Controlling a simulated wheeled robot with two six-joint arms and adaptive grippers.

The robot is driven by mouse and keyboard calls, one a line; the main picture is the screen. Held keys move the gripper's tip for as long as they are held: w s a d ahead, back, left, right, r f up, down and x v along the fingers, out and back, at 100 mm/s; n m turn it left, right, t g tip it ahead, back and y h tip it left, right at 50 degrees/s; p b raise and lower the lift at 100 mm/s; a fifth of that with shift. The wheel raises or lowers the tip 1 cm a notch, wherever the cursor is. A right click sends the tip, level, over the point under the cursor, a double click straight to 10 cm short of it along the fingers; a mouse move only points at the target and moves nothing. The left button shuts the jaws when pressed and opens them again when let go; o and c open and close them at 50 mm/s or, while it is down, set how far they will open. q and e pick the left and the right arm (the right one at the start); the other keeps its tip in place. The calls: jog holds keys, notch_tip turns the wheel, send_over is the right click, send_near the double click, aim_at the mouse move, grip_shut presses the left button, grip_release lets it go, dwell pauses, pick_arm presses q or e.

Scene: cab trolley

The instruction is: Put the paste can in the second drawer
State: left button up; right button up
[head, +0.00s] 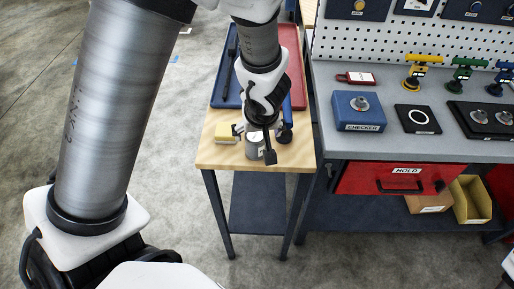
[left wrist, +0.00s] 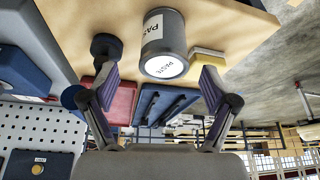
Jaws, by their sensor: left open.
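The paste can (head: 254,147), a grey cylinder with a white label, stands upright near the front of the small wooden table (head: 215,157). In the left wrist view the can (left wrist: 164,43) shows its white "PASTE" labels. My left gripper (head: 254,143) is open above and around the can in the head view, partly hiding it. In the left wrist view the can lies between and beyond the open fingers (left wrist: 158,74); contact is not visible. A red drawer front marked "HOLD" (head: 388,178) is under the grey workbench; which drawer it is in order I cannot tell.
A yellow-topped block (head: 226,133) stands left of the can, a dark round-based item (head: 285,134) right of it. Blue (head: 219,92) and red (head: 296,75) trays lie behind. The workbench (head: 335,143) holds a blue checker box (head: 358,110). Open boxes (head: 471,200) sit below.

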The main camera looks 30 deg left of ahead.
aim_at(255, 135)
pick_arm(q)
jog(key=shift+w+a+f, duration=0.1)
jog(key=shift+a+f, duration=0.2)
jog(key=shift+f, duration=0.35)
jog(key=b+x, duration=0.4)
jog(key=shift+w+a+f, duration=0.15)
jog(key=shift+f, duration=0.1)
jog(key=shift+w+a, duration=0.1)
jog(key=shift+w, duration=0.05)
jog(key=shift+s+r, duration=0.2)
jog(key=shift+s, duration=0.05)
jog(key=c, duration=1.5)
jog(key=shift+c, duration=0.2)
